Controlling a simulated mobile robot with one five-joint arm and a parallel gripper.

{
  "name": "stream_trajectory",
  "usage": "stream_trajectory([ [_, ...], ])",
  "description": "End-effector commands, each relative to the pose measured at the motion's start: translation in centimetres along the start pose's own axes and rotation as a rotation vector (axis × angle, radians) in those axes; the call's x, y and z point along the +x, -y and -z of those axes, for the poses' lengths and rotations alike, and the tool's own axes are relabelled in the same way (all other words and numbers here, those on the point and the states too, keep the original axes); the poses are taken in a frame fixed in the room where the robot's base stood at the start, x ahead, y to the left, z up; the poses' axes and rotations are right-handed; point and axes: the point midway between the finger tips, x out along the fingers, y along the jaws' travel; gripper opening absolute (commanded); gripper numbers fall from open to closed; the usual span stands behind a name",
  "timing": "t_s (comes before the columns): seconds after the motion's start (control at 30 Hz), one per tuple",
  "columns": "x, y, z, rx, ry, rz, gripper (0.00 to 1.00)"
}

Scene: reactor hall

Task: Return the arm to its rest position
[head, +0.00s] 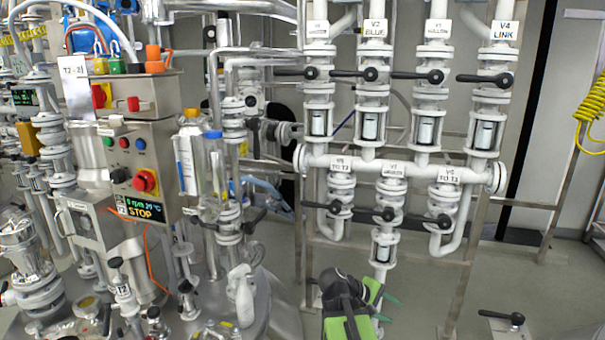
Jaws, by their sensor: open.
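My arm, black with bright green parts, shows at the bottom centre of the head view. My gripper (387,308) points to the right, with two green fingertips apart and nothing seen between them. It appears in front of the lower end of the white valve manifold (335,162). Whether it touches the pipe there cannot be told. The lower part of my arm is cut off by the bottom edge.
Valves with black handles, such as the V2 valve (371,74), fill the manifold. A yellow coiled hose (592,112) hangs right. Grey floor (560,280) is open at lower right.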

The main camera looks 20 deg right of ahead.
Motion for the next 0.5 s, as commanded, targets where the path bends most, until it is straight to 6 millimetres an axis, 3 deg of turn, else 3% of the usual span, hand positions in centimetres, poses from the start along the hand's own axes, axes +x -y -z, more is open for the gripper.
stream_trajectory([
  [0.03, -2.5, 2.8, 2.5, -0.008, -0.063, 0.044, 0.41],
  [0.1, -5.8, 7.0, 5.2, -0.005, -0.139, 0.128, 0.41],
  [0.2, -9.9, 12.4, 7.9, 0.003, -0.221, 0.252, 0.41],
  [0.33, -14.4, 18.4, 9.6, 0.025, -0.281, 0.420, 0.41],
  [0.5, -18.9, 24.7, 9.7, 0.126, -0.278, 0.713, 0.41],
])
